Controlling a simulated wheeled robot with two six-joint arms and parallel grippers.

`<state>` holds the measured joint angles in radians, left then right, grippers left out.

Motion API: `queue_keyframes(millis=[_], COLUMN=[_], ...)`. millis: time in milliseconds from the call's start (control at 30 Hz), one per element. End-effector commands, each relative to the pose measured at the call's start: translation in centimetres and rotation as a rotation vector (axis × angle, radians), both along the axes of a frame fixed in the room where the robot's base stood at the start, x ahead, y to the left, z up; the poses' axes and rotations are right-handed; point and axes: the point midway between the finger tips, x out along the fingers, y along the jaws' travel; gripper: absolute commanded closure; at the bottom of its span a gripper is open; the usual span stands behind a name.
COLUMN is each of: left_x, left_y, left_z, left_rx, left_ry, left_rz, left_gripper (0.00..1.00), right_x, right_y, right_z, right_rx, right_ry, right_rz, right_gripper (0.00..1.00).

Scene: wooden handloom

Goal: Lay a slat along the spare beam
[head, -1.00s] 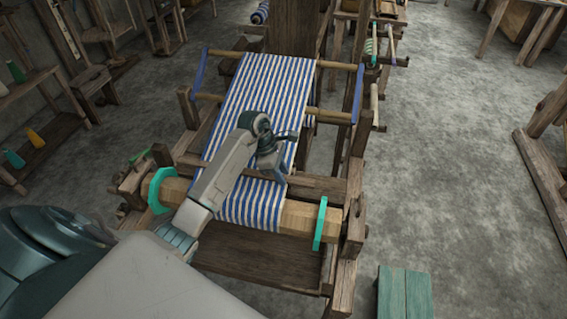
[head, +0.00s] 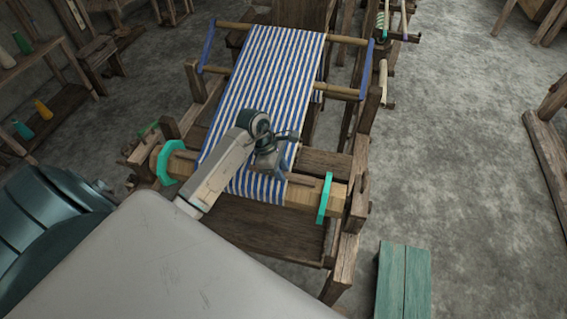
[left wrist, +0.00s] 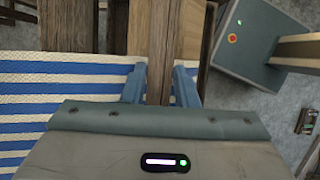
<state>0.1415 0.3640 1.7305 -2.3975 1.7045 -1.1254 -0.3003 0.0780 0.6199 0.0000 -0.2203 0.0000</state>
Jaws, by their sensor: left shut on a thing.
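My left gripper (head: 268,166) is low over the near end of the blue-and-white striped cloth (head: 262,80), by the pale wooden beam (head: 300,194) with teal end discs. In the left wrist view its two blue fingers (left wrist: 159,88) are shut on a dark brown wooden slat (left wrist: 157,70). In the head view the slat (head: 312,181) shows as a thin dark strip right of the gripper, running roughly along the beam. I cannot tell whether it touches the beam. The gripper and arm hide part of the slat and cloth. My right gripper is out of view.
The teal disc (head: 325,197) stands at the beam's right end and another disc (head: 168,162) at its left. Loom posts (head: 357,195) flank the beam. A green bench (head: 404,282) stands at lower right. The floor (head: 460,150) to the right is open.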

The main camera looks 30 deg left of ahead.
Motion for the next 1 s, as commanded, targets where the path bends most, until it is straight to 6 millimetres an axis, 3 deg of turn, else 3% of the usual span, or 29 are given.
queue_keyframes(millis=[467, 500, 600, 1000], left_x=[-0.52, -0.51, -0.51, -0.53], left_y=[-0.17, -0.17, -0.17, 0.26], left_z=[-0.09, -0.09, -0.09, 0.52], left_rx=[0.000, 0.000, 0.000, 0.003], left_ry=[0.000, 0.000, 0.000, -0.003], left_rz=[0.000, 0.000, 0.000, -0.001], left_gripper=[0.97, 0.68, 0.48, 0.48], right_x=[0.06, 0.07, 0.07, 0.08], right_y=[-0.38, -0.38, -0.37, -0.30], right_z=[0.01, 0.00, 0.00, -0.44], right_rx=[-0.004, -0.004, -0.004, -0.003], right_ry=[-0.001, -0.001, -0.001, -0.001], right_rz=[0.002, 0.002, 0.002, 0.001], right_gripper=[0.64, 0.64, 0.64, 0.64])
